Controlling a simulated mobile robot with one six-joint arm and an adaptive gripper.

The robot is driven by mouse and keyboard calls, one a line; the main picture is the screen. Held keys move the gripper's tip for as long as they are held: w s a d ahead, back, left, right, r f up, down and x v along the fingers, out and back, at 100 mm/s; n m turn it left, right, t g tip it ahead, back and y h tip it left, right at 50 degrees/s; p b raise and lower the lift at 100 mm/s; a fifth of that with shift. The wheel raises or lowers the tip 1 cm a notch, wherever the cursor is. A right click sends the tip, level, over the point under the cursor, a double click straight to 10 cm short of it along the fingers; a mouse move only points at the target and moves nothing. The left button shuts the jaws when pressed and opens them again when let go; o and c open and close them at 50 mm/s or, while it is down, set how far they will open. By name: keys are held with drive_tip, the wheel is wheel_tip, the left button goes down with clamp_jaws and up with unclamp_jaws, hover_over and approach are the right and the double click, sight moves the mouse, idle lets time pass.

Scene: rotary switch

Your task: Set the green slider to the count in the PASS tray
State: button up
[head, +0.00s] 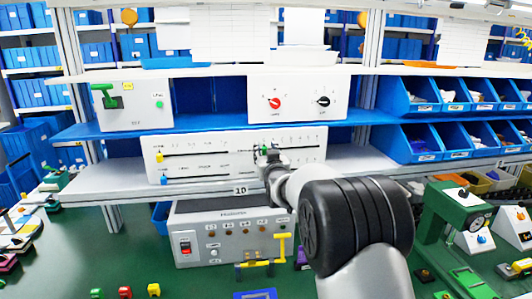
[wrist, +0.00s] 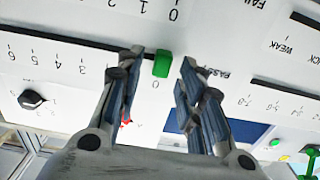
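The green slider (wrist: 162,64) sits in the dark slot of a white panel (head: 215,142), at the slot end marked 0 in the wrist view. It also shows small in the head view (head: 264,149), partly covered by my gripper (head: 268,156). In the wrist view my gripper (wrist: 163,61) is open, with one finger on each side of the green slider. The left finger is close to it and a gap shows on the right; I cannot tell whether either touches. I cannot make out a PASS tray or its contents.
A yellow slider (head: 160,156) is at the panel's left. Above stand a box with red and black knobs (head: 297,98) and a box with a green lever (head: 120,106). A grey control box (head: 228,232) is below. Blue bins (head: 420,143) are at right.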

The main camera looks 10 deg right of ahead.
drive_tip(key=shift+c, duration=0.4)
clamp_jaws()
